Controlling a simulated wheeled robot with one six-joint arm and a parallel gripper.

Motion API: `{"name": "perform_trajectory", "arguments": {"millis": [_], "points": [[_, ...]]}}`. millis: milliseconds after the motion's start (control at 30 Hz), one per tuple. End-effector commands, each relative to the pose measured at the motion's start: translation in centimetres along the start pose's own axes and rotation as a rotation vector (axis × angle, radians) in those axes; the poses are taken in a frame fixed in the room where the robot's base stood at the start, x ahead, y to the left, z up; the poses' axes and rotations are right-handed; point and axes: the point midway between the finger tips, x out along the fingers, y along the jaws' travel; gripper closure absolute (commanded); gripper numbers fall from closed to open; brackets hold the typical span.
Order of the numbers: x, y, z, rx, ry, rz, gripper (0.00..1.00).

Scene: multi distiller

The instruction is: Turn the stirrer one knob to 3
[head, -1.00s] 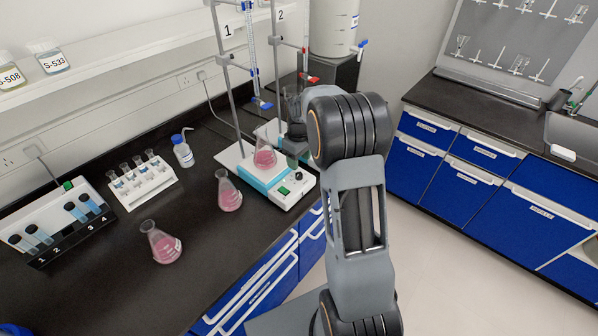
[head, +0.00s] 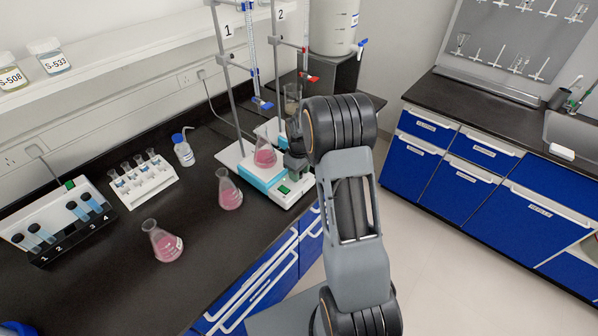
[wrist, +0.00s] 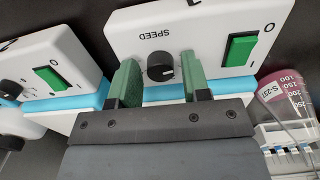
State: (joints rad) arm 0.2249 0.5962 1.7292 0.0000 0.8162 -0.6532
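Stirrer one (head: 258,174) is the nearer white and blue unit under the stand marked 1, with a flask of pink liquid (head: 265,154) on top. In the wrist view its white front panel (wrist: 215,25) appears upside down, with the word SPEED, a green switch (wrist: 240,48) and a black knob (wrist: 160,68). The knob has a light pointer mark toward the lower right; no scale numbers are readable. My gripper (wrist: 159,64) is open, with one green finger on each side of the knob and visible gaps. In the head view my gripper (head: 295,157) is at the stirrer's front, hiding the knob.
A second stirrer (wrist: 45,70) stands beside it at left in the wrist view. A pink flask (head: 229,190) stands close by on the bench, another (head: 163,243) nearer me. A tube rack (head: 145,182) and a wash bottle (head: 183,150) are farther left.

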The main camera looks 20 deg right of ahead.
Motion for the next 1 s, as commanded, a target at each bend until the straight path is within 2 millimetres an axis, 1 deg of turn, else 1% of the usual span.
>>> {"name": "perform_trajectory", "arguments": {"millis": [33, 300, 400, 667, 867, 1000], "points": [[-0.02, 0.0, 0.0, 0.0, 0.0, 0.0, 0.61], [-0.03, 0.01, 0.0, 0.0, 0.0, 0.0, 0.87], [-0.04, 0.01, 0.0, 0.0, 0.0, 0.0, 0.95], [0.01, 0.03, -0.01, 0.039, 0.001, 0.001, 0.96], [0.07, 0.04, -0.02, 0.158, 0.002, 0.001, 0.96], [0.1, 0.05, -0.04, 0.283, 0.002, 0.002, 0.96]]}}
